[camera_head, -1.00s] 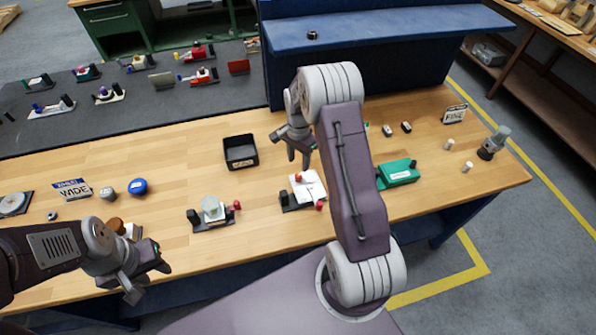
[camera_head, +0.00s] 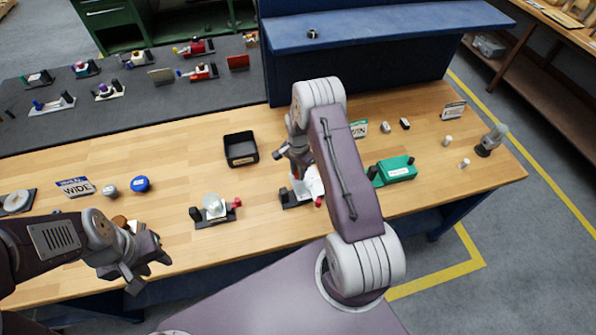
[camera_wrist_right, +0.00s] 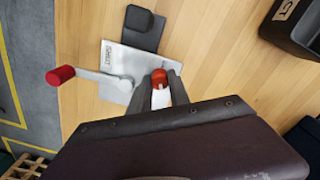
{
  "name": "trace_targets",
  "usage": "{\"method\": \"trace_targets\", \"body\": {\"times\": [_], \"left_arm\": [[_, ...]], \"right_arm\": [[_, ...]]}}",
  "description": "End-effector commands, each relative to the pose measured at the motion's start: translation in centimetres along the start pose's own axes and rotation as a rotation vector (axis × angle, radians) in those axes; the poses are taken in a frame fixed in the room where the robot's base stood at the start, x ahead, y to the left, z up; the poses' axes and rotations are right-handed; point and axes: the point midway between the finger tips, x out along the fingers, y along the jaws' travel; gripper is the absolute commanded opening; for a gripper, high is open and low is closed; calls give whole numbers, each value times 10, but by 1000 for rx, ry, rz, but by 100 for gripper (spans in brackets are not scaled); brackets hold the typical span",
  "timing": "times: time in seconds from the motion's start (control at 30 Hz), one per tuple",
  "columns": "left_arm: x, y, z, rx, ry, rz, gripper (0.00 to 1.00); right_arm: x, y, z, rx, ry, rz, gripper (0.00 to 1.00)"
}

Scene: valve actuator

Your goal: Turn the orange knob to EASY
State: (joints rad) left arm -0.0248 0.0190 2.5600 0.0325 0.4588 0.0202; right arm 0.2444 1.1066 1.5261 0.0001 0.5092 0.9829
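The valve fixture is a white plate with a dark block (camera_wrist_right: 143,28) and a grey crank arm ending in a red handle (camera_wrist_right: 60,75). The orange knob (camera_wrist_right: 158,77) shows in the right wrist view between the fingertips of my right gripper (camera_wrist_right: 160,90). Those fingers straddle it and look apart; contact cannot be made out. In the head view my right gripper (camera_head: 297,165) is low over the fixture's dark base (camera_head: 292,199) and partly hides the plate. The small label (camera_wrist_right: 108,55) is unreadable. My left gripper (camera_head: 145,265) is open and empty at the table's front left.
A black bin (camera_head: 241,150) stands behind the fixture. Another fixture (camera_head: 214,207) stands to its left and a green box (camera_head: 394,170) to its right. A WIDE sign (camera_head: 75,187) and a blue knob (camera_head: 140,184) are farther left.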

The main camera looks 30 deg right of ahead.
Motion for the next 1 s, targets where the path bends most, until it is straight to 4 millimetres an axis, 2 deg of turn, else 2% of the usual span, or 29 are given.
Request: {"method": "trace_targets", "body": {"times": [1.0], "left_arm": [[9,0,1,0,0,0,36]], "right_arm": [[-1,-1,0,-138,1,-1,0]]}}
